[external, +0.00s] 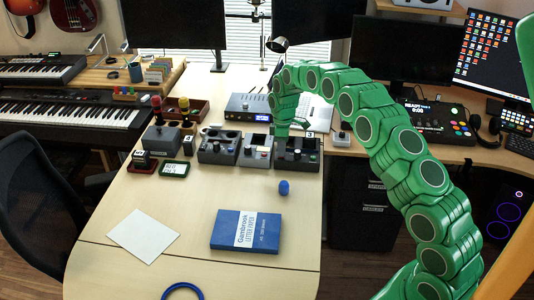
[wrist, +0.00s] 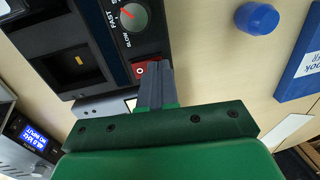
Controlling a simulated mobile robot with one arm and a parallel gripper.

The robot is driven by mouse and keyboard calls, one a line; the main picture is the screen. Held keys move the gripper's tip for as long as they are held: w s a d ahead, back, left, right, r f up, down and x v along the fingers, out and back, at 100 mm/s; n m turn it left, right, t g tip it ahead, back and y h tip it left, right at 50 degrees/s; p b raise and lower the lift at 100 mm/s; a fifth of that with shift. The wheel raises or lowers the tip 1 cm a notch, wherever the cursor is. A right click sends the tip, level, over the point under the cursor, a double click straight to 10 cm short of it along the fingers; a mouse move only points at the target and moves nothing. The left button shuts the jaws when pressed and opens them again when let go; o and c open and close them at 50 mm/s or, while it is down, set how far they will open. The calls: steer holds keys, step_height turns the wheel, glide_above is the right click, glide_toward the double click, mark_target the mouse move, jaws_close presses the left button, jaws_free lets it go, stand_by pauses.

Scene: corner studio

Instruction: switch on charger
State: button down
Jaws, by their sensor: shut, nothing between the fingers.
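A dark device with a slot, taken to be the charger (external: 297,154), is the rightmost of the row of grey boxes on the desk. In the wrist view the device (wrist: 75,55) shows a dial (wrist: 133,16) marked SLOW and FAST and a small red rocker switch (wrist: 140,71) at its edge. The switch is partly hidden by my gripper, so its position cannot be told. My gripper (wrist: 157,68) is shut and empty, its fingertips right beside the switch; whether they touch it cannot be told. In the external view my green arm comes down behind the device.
Two similar grey boxes (external: 218,149) (external: 255,151) stand left of the device. A blue cylinder (external: 284,187) and a blue book (external: 232,231) lie in front. A unit with a blue display (external: 249,108) stands behind. The desk's front left holds a white sheet (external: 144,235).

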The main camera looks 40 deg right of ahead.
stand_by(0.3)
steer(key=shift+f, duration=0.15)
stand_by(0.3)
steer(key=shift+w+d+r, duration=0.25)
steer(key=shift+w+d, duration=0.25)
steer(key=shift+r, duration=0.1)
step_height(320, 180, up, 14)
steer(key=s+a, duration=0.1)
stand_by(0.7)
steer(key=shift+s+a, duration=0.1)
